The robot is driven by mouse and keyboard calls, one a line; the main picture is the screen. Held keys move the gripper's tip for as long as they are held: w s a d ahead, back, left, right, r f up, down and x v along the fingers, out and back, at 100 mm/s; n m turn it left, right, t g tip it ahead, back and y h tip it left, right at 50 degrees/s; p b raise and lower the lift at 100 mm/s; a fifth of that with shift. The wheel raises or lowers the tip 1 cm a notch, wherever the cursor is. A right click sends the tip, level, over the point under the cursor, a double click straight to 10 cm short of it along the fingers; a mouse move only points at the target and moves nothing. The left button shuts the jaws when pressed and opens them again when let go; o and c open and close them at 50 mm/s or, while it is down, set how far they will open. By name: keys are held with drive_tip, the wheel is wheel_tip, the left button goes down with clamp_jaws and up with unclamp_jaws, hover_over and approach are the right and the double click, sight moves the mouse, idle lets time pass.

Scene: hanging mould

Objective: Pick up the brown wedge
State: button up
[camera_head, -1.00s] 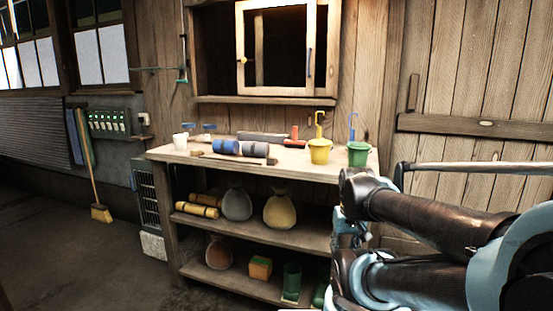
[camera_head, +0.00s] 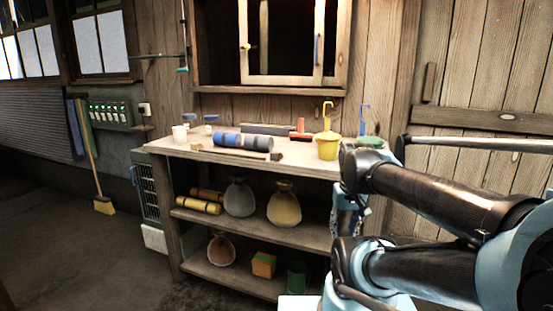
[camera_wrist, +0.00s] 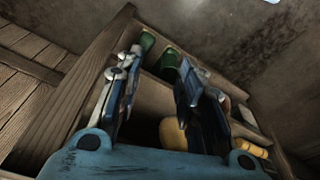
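A small brown piece (camera_head: 197,146) lies on the left part of the shelf unit's top in the head view; it may be the brown wedge, but it is too small to be sure of its shape. A thin wooden stick runs right from near it to a brown block (camera_head: 277,156) at the front edge, which looks like a mallet head. My gripper (camera_wrist: 160,60) is open in the wrist view, its two fingers apart with nothing between them. It faces the shelf unit's lower compartments. I cannot make out the brown piece in the wrist view. My arm covers the unit's right end.
Vases (camera_head: 284,206) and yellow rolls (camera_head: 199,205) fill the shelf below.

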drive_tip(key=w+a+r+m+g, duration=0.1)
drive_tip(key=w+a+r, duration=0.6)
drive_tip(key=w+r, duration=0.35)
drive_tip(key=w+a+r+m, duration=0.1)
drive_tip(key=w+a+r, duration=0.6)
drive_tip(key=w+r, duration=0.35)
drive_tip(key=w+a+r+m+g, duration=0.1)
drive_tip(key=w+a+r, duration=0.6)
drive_tip(key=w+r, duration=0.35)
approach(277, 155)
drive_tip(key=w+f, duration=0.3)
drive_tip(key=shift+w, duration=0.25)
drive_tip(key=shift+s+a+f, duration=0.1)
drive_tip(key=shift+s+f, duration=0.05)
drive_tip(key=shift+f, duration=1.3)
drive_tip(key=shift+s+a+f, duration=0.1)
drive_tip(key=shift+f, duration=1.35)
drive_tip(key=c, duration=0.6)
